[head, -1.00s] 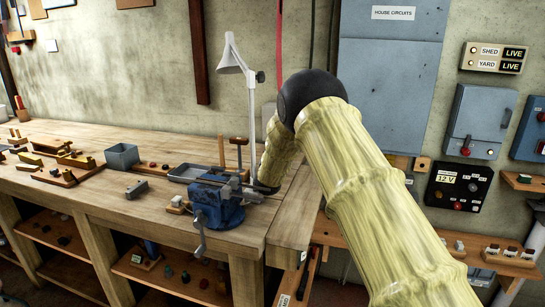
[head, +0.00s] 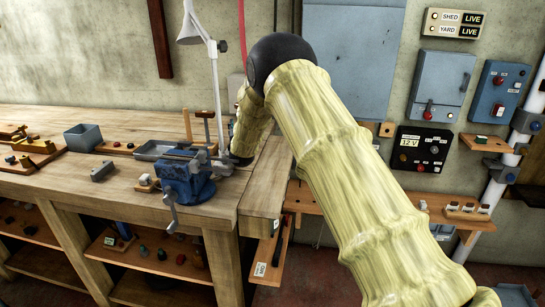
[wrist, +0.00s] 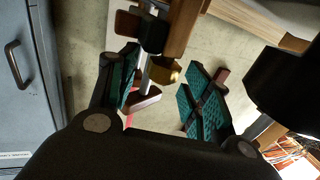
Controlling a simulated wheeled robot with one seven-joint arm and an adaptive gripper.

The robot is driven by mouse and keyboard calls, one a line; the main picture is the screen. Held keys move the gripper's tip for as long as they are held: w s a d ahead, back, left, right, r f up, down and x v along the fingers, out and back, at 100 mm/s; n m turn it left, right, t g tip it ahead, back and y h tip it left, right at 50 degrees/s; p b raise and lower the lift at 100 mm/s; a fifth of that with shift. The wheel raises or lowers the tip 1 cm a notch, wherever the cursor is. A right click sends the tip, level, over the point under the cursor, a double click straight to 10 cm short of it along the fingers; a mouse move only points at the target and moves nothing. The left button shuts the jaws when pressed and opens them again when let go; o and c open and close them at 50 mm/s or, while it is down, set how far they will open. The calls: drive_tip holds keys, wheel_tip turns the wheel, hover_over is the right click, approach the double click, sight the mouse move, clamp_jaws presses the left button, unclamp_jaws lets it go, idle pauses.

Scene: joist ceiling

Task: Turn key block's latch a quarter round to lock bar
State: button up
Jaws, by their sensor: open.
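My gripper (wrist: 163,88) is open in the wrist view, its two teal pads spread apart. A wooden piece (wrist: 184,28) with a brass-coloured tip (wrist: 166,73) and a pale metal strip (wrist: 146,72) shows at the top, near and partly between the fingers. A dark red piece (wrist: 145,101) lies close by the left pad. I cannot tell which of these, if any, is the key block, its latch or the bar. In the head view my fingers are hidden, and a small wooden block (head: 386,130) is on the wall right of my arm.
A blue vise (head: 187,178) stands at the right part of the workbench (head: 110,178), beside my forearm. A lamp (head: 190,25) rises behind it. Wall boxes and a black 12 V panel (head: 422,148) are at right. A grey cabinet (wrist: 30,95) with a handle fills the wrist view's left.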

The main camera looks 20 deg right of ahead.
drive_tip(key=shift+d+n+y, duration=0.1)
drive_tip(key=shift+n+y, duration=0.2)
drive_tip(key=shift+y, duration=0.2)
drive_tip(key=shift+d+r+n+t+y+p, duration=0.15)
drive_tip(key=shift+n+t+y+p, duration=0.15)
drive_tip(key=shift+n+y+p, duration=1.2)
drive_tip(key=shift+y+p, duration=0.3)
drive_tip(key=shift+y, duration=0.8)
drive_tip(key=shift+d+n+y+p, duration=0.1)
drive_tip(key=shift+n+y+p, duration=0.65)
drive_tip(key=shift+y, duration=0.25)
